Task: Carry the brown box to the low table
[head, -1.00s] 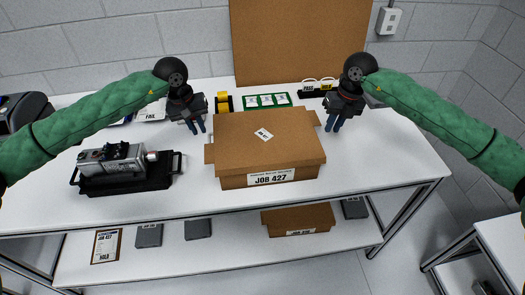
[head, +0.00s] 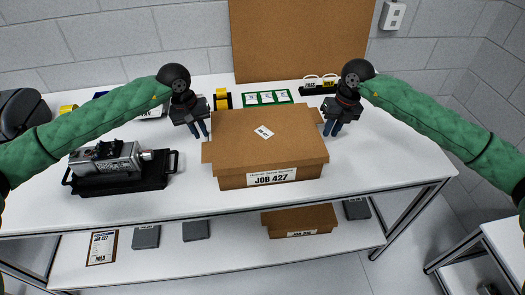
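The brown box (head: 230,148), labelled JOB 427, sits closed on the white workbench (head: 390,165). A flap sticks out on its left side and another at its right rear. My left gripper (head: 201,131) is just off the box's left rear side, with its two fingertips pointing down and slightly apart. My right gripper (head: 332,129) is close by the right rear flap, fingertips also down and slightly apart. Neither visibly holds the box; contact is hard to tell. A lower white table (head: 498,235) shows partly at the bottom right, possibly the low table.
A grey motor unit on a black tray (head: 120,170) stands left of the box. A green card holder (head: 267,97) and a yellow-and-black item (head: 222,98) lie behind it. The shelf below holds another brown box (head: 290,220). The bench right of the box is clear.

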